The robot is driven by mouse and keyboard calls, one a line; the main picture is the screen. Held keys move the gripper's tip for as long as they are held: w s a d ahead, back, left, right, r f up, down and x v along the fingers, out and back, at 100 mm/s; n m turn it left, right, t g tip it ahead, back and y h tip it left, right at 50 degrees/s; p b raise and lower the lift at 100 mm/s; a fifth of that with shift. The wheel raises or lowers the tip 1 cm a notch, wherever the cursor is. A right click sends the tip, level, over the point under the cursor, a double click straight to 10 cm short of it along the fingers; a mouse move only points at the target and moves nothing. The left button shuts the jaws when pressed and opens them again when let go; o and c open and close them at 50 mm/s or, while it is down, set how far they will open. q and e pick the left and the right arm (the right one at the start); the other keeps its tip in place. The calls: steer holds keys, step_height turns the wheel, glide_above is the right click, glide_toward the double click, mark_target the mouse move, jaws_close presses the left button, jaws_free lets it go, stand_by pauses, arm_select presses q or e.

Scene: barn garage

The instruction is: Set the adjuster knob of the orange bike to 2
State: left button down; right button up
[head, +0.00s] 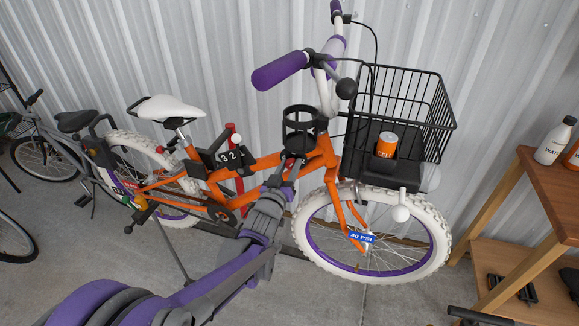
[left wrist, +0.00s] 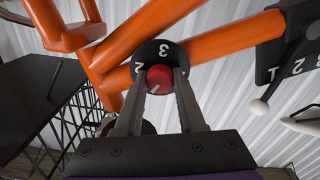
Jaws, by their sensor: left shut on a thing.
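The orange bike (head: 318,160) stands upright against the wall. In the left wrist view, its red adjuster knob (left wrist: 160,77) sits on a round black dial (left wrist: 153,48) on the orange frame. White numerals 2 and 3 show on the dial; the rest of it is hidden. A short pale mark shows on the knob's lower left part. My left gripper (left wrist: 163,82) is shut on the knob, one finger on each side. In the head view my left gripper (head: 288,166) reaches the frame below the black cup holder and hides the knob. My right gripper is not in view.
A black plate (head: 231,157) numbered 3, 2, 1 with a white-tipped lever sits on the frame left of my gripper. A black basket (head: 425,125) holds an orange can (head: 387,145). A wooden table (head: 548,188) stands right. A grey bike (head: 75,150) stands left.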

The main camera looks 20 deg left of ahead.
arm_select(q)
steer(key=m, duration=0.5)
steer(key=shift+m, duration=0.3)
steer(key=m, duration=0.6)
stand_by(0.4)
steer(key=c, duration=0.5)
jaws_free()
steer(key=s, duration=1.1)
steer(key=shift+a, duration=0.15)
